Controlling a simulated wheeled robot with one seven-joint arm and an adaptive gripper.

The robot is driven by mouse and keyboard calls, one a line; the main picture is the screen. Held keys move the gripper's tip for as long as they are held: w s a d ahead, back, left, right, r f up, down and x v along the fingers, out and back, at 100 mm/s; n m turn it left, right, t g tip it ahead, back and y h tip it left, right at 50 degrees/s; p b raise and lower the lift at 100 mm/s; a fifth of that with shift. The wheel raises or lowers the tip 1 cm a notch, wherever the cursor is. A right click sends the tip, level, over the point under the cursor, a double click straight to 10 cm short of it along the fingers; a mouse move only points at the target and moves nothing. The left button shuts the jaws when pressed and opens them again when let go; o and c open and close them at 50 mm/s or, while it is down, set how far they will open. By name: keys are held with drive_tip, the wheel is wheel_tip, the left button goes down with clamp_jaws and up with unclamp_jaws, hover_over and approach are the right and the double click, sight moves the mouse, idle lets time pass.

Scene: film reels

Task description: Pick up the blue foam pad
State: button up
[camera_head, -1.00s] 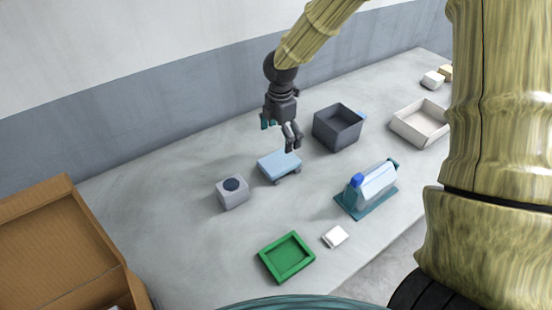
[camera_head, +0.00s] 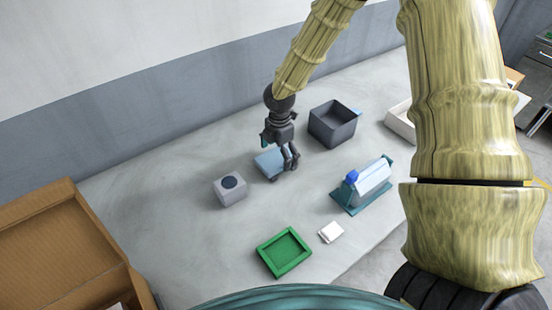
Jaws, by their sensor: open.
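The blue foam pad (camera_head: 266,161) is a light blue flat block near the middle of the table, raised a little on something dark below it. My gripper (camera_head: 289,166) is open and points down at the pad's right end. Its fingers cover part of that end. I cannot tell whether they touch the pad or stand on both sides of it.
A grey box with a dark round top (camera_head: 229,190) stands left of the pad. A dark grey open bin (camera_head: 333,125) is behind right. A cardboard box (camera_head: 60,250) is at left.

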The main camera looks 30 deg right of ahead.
drive_tip(key=shift+f, duration=0.25)
drive_tip(key=c, duration=0.9)
drive_tip(key=shift+o, duration=0.2)
drive_tip(key=shift+r, duration=0.15)
